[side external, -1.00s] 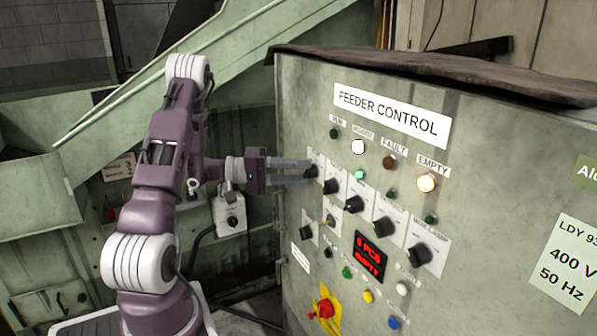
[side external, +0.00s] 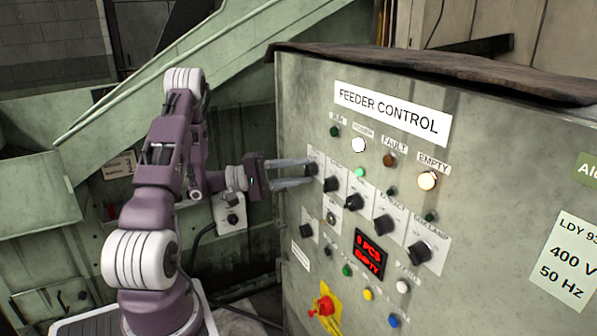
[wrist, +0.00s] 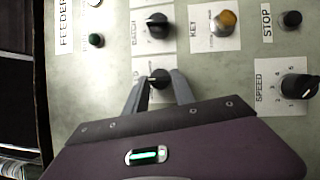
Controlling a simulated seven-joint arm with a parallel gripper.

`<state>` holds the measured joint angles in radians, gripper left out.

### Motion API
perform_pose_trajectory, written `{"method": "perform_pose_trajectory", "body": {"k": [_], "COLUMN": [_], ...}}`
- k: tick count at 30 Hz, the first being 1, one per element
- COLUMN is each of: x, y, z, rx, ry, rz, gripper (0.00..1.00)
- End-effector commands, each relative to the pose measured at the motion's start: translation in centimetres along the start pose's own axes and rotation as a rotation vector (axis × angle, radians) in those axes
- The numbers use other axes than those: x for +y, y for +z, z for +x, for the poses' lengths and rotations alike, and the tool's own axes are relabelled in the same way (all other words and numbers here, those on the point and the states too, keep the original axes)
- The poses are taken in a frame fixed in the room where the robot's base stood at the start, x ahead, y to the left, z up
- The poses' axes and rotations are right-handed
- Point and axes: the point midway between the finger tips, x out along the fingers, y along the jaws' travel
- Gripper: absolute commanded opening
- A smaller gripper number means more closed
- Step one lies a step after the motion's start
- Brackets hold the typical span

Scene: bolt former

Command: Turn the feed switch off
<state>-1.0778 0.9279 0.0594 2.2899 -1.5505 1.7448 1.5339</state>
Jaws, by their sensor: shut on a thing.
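The grey control panel (side external: 295,110) marked FEEDER CONTROL stands right of my arm in the side view. A black rotary knob (side external: 311,170) sits at the left end of its upper knob row; its label is too small to read. My gripper (side external: 309,171) reaches it from the left. In the wrist view, my gripper (wrist: 158,80) has its two fingers on either side of a black knob (wrist: 159,77), shut on it. The fingers partly hide this knob and its label plate.
Several black knobs run rightward beside the held one. A round key fitting (side external: 330,219) and a red display (side external: 369,255) sit below. A red button on yellow (side external: 325,306) is at the bottom left. The white EMPTY lamp (side external: 428,181) glows.

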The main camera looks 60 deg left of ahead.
Motion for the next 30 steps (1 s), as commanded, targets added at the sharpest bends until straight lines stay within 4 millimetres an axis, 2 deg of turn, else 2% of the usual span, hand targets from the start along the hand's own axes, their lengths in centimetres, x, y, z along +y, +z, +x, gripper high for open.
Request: {"method": "perform_pose_trajectory", "body": {"k": [4,5,8,17,20,27,30], "x": [-0.2,-0.2,-0.2,-0.1,-0.1,-0.2,-0.1], "y": [0.0,0.0,0.0,0.0,-0.1,-0.1,0.0], "z": [0.0,0.0,0.0,-0.2,-1.6,-6.2,-7.0], "rx": [0.001,0.001,0.001,0.001,0.004,0.002,0.001], "ry": [-0.008,-0.008,-0.006,-0.004,-0.005,-0.006,-0.005], "rz": [-0.002,-0.001,-0.001,0.001,0.001,-0.001,0.000], "gripper": [0.00,0.33,0.51,0.51,0.51,0.51,0.51]}}
